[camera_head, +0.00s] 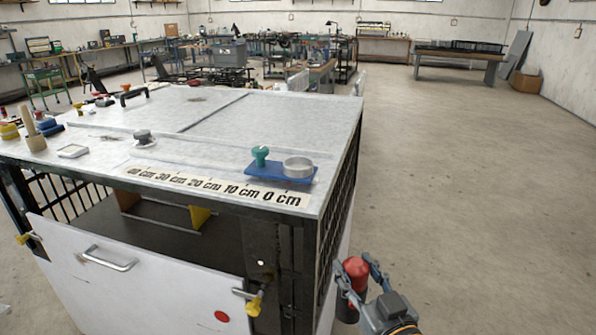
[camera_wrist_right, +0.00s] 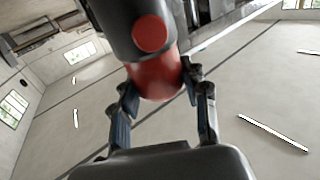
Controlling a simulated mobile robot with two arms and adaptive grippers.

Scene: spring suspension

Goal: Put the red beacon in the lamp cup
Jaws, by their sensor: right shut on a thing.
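My right gripper (camera_head: 363,280) is low beside the cabinet's right front corner. It is shut on the red beacon (camera_head: 356,267), below the level of the cabinet top. The right wrist view shows the red beacon (camera_wrist_right: 155,80) between the fingers (camera_wrist_right: 158,90), with a dark cylindrical part against it. A round pale cup (camera_head: 298,168), which looks like the lamp cup, sits on a blue plate (camera_head: 268,173) near the front right corner of the cabinet top. A teal knob (camera_head: 261,155) stands on the same plate, left of the cup. My left gripper is not in view.
The cabinet top (camera_head: 270,115) carries a centimetre scale strip (camera_head: 215,186) along its front edge. A grey knob (camera_head: 142,137), a small white dish (camera_head: 73,151) and several colored items stand toward the left. The cabinet's right edge lies between beacon and cup. Open floor (camera_head: 460,180) lies right.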

